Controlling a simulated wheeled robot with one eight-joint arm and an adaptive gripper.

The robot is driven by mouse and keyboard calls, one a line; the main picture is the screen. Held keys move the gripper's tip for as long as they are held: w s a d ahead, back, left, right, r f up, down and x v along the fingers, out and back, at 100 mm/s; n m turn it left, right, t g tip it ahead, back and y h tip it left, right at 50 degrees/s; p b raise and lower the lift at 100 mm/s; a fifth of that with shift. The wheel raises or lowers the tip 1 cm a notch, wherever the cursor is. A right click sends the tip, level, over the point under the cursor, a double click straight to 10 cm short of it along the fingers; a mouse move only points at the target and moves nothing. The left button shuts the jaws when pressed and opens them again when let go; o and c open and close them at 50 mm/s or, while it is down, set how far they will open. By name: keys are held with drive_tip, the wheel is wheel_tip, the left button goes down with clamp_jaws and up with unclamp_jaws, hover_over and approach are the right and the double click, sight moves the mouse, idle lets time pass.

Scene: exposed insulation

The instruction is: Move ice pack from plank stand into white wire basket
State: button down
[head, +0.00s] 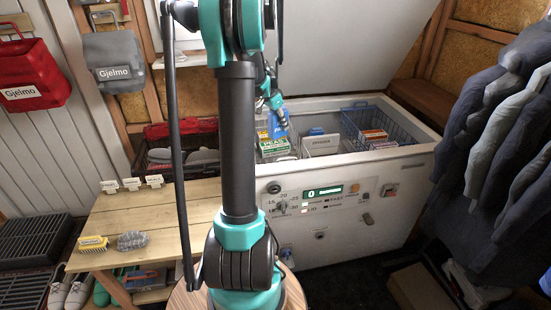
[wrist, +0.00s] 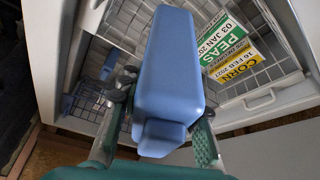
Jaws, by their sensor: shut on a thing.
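A blue ice pack (wrist: 168,70) fills the middle of the wrist view, tilted, between the fingers of my gripper (wrist: 164,103). My gripper is shut on it. In the head view my gripper (head: 275,102) is over the open chest freezer, with the blue ice pack (head: 277,124) below it, partly hidden by my arm. White wire basket mesh (wrist: 238,88) shows below the pack in the wrist view, with a PEAS box (wrist: 222,38) and a CORN box (wrist: 238,66) on the right. The plank stand (head: 145,215) is at left in the head view.
The freezer's front wall (head: 345,185) and rim surround the baskets. A blue wire basket (head: 395,120) with boxes is on the freezer's right. Dark coats (head: 505,130) hang at far right.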

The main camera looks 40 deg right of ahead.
drive_tip(key=shift+s+d, duration=0.45)
drive_tip(key=shift+d, duration=0.05)
drive_tip(key=shift+s+d+f, duration=0.1)
drive_tip(key=shift+s+f, duration=0.05)
drive_tip(key=shift+f, duration=0.2)
wheel_tip(320, 180, down, 19)
drive_tip(key=shift+f, duration=0.15)
drive_tip(key=c, duration=1.1)
unclamp_jaws()
drive_tip(key=shift+f, duration=0.1)
drive_tip(key=shift+o, duration=0.2)
drive_tip(key=v, duration=1.2)
